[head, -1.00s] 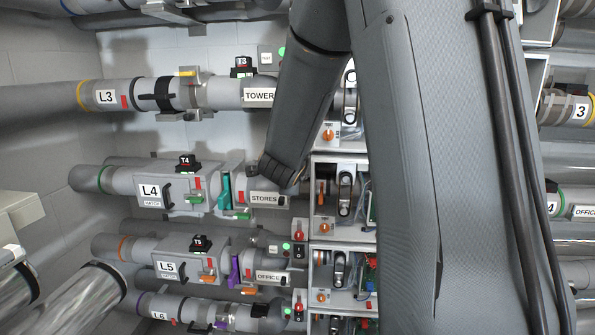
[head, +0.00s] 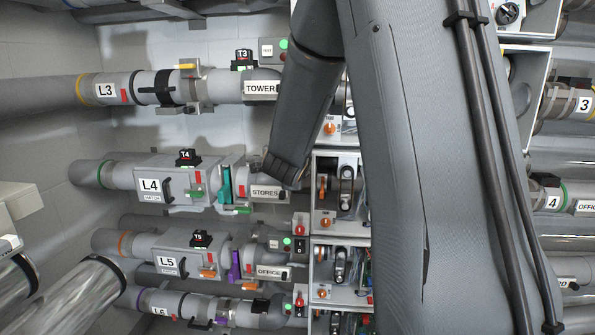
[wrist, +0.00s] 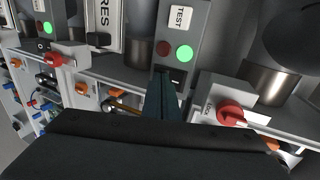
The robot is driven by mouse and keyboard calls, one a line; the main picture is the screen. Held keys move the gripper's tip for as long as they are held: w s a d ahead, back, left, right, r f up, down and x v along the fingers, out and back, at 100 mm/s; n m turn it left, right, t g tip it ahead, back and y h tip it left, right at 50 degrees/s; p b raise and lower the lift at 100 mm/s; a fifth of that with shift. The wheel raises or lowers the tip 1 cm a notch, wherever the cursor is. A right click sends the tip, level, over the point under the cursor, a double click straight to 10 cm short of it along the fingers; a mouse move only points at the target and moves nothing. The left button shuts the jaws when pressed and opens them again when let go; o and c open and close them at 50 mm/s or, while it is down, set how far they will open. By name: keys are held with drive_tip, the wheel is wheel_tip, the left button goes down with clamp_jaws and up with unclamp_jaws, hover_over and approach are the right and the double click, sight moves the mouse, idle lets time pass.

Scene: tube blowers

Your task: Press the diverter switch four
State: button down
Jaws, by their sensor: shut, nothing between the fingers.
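A grey switch box (wrist: 190,27) in the wrist view carries a white TEST button, a red lamp, a lit green lamp (wrist: 185,52) and a black switch (wrist: 178,76) at its lower end. It stands beside the STORES label, on the L4 line. My gripper (wrist: 163,82) is shut and empty, its tips just left of and very near the black switch. I cannot tell whether they touch it. In the head view my gripper's body (head: 285,168) hides this box at the right end of the L4 pipe (head: 122,174), by the STORES label (head: 265,192).
A red rotary knob (wrist: 232,112) stands right of the fingers, and another red knob (wrist: 57,59) at left. A dark pipe fitting fills the wrist view's upper right. The L5 line (head: 167,263) with its own switch box (head: 287,246) runs below; the L3 line (head: 107,90) runs above.

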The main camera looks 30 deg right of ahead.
drive_tip(key=shift+w+r, duration=0.1)
idle(0.3)
drive_tip(key=shift+w+d+r+p, duration=0.15)
drive_tip(key=shift+r+p, duration=0.45)
drive_tip(key=shift+r, duration=0.45)
drive_tip(key=s+a+r, duration=0.1)
drive_tip(key=s+a, duration=0.7)
drive_tip(key=s, duration=0.3)
drive_tip(key=shift+s+r+b, duration=0.25)
drive_tip(key=shift+s+b, duration=0.05)
drive_tip(key=shift+s, duration=0.1)
drive_tip(key=shift+f, duration=0.1)
